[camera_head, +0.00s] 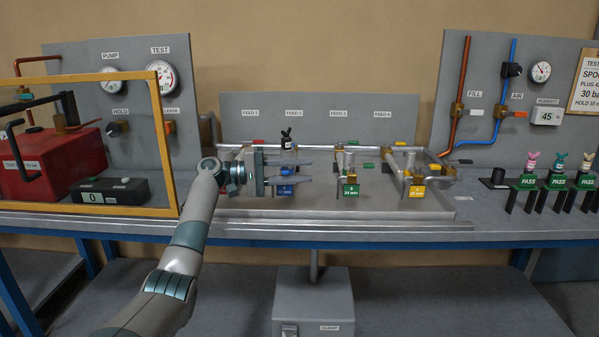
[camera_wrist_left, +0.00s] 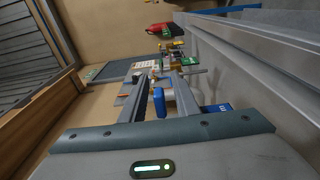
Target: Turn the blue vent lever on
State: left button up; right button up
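The blue vent lever (camera_wrist_left: 159,102) shows in the left wrist view as a small upright blue piece between the two fingers of my left gripper (camera_wrist_left: 163,82). My left gripper (camera_head: 309,171) is open and lies sideways at the blue station of the pipework, one finger above the other. A gap shows beside the lever in the wrist view; I cannot tell whether either finger touches it. A blue label (camera_head: 286,190) sits just below. My right gripper is not in view.
The green station (camera_head: 350,189) and yellow station (camera_head: 416,191) stand to the right on the same tray (camera_head: 375,212). A yellow-framed guard (camera_head: 161,140) stands at the left. Three small figures on PASS stands, one of them pink (camera_head: 531,161), are at the far right.

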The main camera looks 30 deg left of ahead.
pick_arm(q)
jog(key=shift+r, duration=0.1)
